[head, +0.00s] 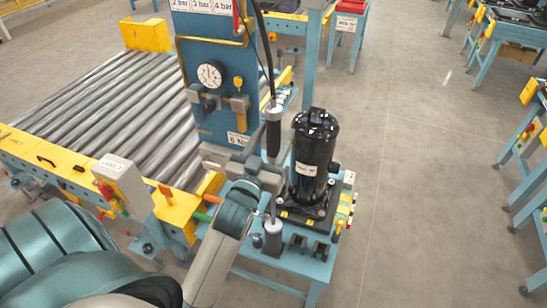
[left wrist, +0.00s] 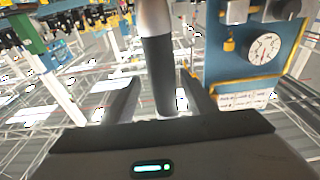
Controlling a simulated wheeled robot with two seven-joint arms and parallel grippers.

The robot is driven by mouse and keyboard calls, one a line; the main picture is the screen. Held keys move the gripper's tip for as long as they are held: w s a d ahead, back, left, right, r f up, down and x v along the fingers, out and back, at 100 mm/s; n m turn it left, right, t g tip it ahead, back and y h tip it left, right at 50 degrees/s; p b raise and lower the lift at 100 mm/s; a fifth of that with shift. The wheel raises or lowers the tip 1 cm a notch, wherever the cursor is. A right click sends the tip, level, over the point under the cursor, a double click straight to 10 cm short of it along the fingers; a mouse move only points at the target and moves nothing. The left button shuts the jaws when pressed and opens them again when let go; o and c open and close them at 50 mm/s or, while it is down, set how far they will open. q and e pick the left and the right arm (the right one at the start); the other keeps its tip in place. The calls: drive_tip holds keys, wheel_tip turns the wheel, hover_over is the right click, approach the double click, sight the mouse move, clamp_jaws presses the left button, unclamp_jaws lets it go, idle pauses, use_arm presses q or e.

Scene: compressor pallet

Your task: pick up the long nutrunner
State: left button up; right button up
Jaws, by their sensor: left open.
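The long nutrunner (head: 273,138) stands upright beside the black compressor, with a dark grip, a silver collar at its top and a cable running up. Its thin lower shaft reaches down toward a grey cylindrical holder (head: 272,236). My left gripper (head: 274,168) is at the tool, coming in from the left. In the left wrist view the dark grip of the nutrunner (left wrist: 160,72) stands between the two spread fingers of my open left gripper (left wrist: 160,98). Whether a finger touches it I cannot tell. My right gripper is not in view.
The black compressor (head: 314,150) stands on a blue table (head: 290,262) just right of the tool. A blue panel with a pressure gauge (head: 209,75) rises behind. A roller conveyor (head: 105,110) lies at the left.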

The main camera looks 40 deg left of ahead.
use_arm(q)
drive_tip(key=p+x, duration=0.2)
drive_tip(key=x, duration=0.2)
drive_tip(key=shift+a+r+p, duration=0.3)
drive_tip(key=shift+p, duration=0.1)
drive_tip(key=shift+w+a+f, duration=0.1)
drive_tip(key=shift+w, duration=0.3)
clamp_jaws()
idle(1.0)
